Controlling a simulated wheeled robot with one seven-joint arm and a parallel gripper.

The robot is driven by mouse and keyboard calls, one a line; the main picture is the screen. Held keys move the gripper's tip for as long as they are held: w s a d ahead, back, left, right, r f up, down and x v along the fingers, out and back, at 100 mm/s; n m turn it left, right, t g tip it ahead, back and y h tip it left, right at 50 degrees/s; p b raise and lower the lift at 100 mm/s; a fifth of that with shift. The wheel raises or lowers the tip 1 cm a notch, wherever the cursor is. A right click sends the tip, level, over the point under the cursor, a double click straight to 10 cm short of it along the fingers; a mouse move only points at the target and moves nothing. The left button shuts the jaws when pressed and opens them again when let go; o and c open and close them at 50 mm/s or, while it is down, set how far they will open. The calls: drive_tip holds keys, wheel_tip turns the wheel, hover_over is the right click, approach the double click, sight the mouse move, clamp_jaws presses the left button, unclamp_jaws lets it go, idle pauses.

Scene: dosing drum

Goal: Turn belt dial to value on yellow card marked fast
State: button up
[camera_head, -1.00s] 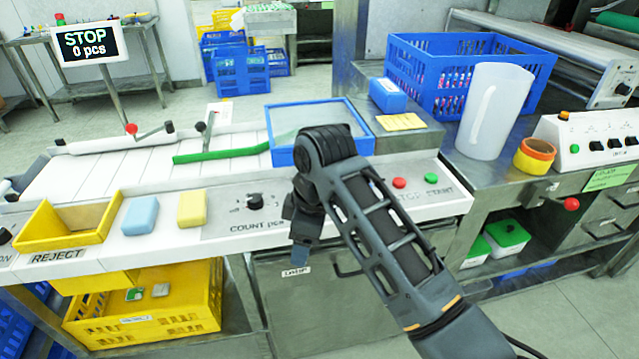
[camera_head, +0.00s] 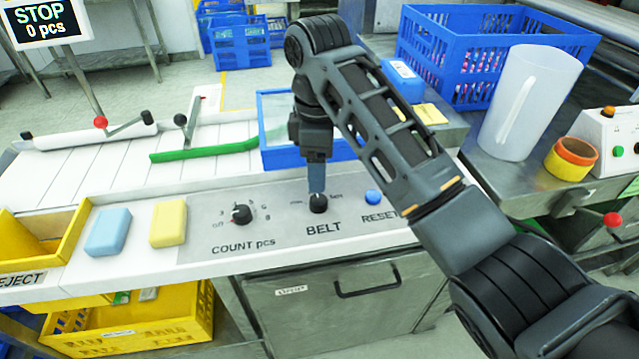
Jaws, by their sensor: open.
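The belt dial (camera_head: 318,204) is a small black knob on the grey panel, above the printed word BELT. My gripper (camera_head: 317,192) points down right over it, with its fingertips at or just above the knob. I cannot tell whether they touch it. The gripper hides part of the dial's scale, and the small labels beside it are too blurred to read. The yellow card (camera_head: 431,113) lies on the steel surface at the back right, partly hidden by my arm. Its writing cannot be read.
The count dial (camera_head: 241,214) is left of the belt dial, and a blue RESET button (camera_head: 373,197) is right. A blue-framed tray (camera_head: 277,156) stands behind my gripper. A blue sponge (camera_head: 108,232) and yellow sponge (camera_head: 168,223) lie left. A clear jug (camera_head: 528,105) stands right.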

sight(318, 200)
wheel_tip(318, 200, down, 8)
drive_tip(key=shift+r+b, duration=0.25)
drive_tip(key=shift+b, duration=0.3)
drive_tip(key=c, duration=1)
drive_tip(key=shift+c, duration=0.2)
